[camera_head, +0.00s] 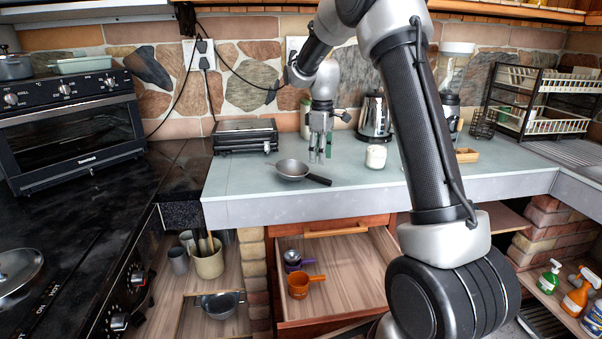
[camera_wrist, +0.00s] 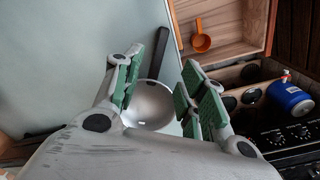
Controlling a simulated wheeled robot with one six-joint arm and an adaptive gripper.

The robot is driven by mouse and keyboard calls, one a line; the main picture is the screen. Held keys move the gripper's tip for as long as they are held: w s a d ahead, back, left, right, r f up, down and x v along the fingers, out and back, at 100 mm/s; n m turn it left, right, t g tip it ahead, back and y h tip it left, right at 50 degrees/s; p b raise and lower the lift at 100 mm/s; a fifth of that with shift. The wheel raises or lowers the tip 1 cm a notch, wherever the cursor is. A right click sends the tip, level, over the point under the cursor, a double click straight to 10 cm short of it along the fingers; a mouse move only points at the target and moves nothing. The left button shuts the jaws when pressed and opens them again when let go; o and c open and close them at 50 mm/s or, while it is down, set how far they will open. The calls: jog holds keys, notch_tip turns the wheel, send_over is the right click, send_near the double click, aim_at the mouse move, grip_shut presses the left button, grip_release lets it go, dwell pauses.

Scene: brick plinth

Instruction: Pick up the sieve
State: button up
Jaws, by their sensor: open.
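The sieve (camera_head: 291,168) looks like a grey metal bowl with a black handle. It rests on the pale counter (camera_head: 240,190), its handle pointing right and toward the front. In the wrist view the sieve (camera_wrist: 153,104) shows between and beyond my fingers, its handle rising toward the top; a finger hides part of it. My gripper (camera_head: 319,157) points down, open and empty, just behind and right of the bowl in the head view. In the wrist view my gripper (camera_wrist: 178,53) has its green-padded fingers spread apart. No contact with the sieve shows.
A white jar (camera_head: 376,157) and a kettle (camera_head: 374,117) stand to the right on the counter. A black grill (camera_head: 245,137) stands at the back left. Below, an open drawer (camera_head: 345,275) holds an orange cup (camera_head: 300,286). The counter's front strip is clear.

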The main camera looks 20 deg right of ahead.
aim_at(319, 177)
jog(key=shift+f, duration=0.35)
jog(key=f, duration=0.7)
jog(key=shift+w+f, duration=0.1)
jog(key=shift+w, duration=0.1)
grip_shut()
